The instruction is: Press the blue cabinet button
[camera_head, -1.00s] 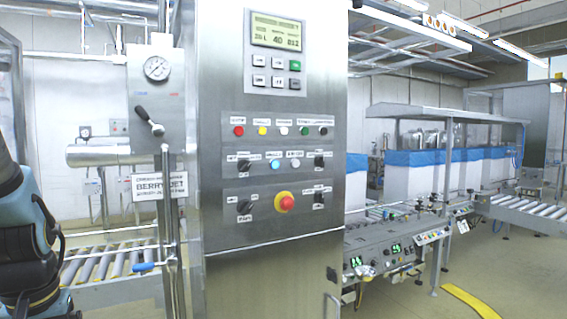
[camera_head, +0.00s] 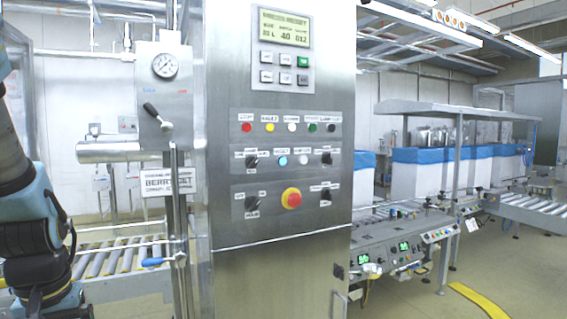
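The steel control cabinet (camera_head: 285,215) stands upright in the middle of the head view. Its blue button (camera_head: 283,161) is small and round, in the middle row of the panel. A white button (camera_head: 303,160) is just right of it, and black rotary switches sit at both ends of that row. A red emergency stop (camera_head: 291,198) on a yellow ring is below. My blue and black arm is at the left edge, apart from the cabinet. My gripper is outside the view, and nothing touches the blue button.
A row of red, yellow, white, green and black indicators (camera_head: 291,127) and a display (camera_head: 284,28) are above. A pipe with levers and a gauge (camera_head: 165,66) stands left of the cabinet. Conveyors and blue-lined boxes (camera_head: 413,172) are at right. The cabinet front is unobstructed.

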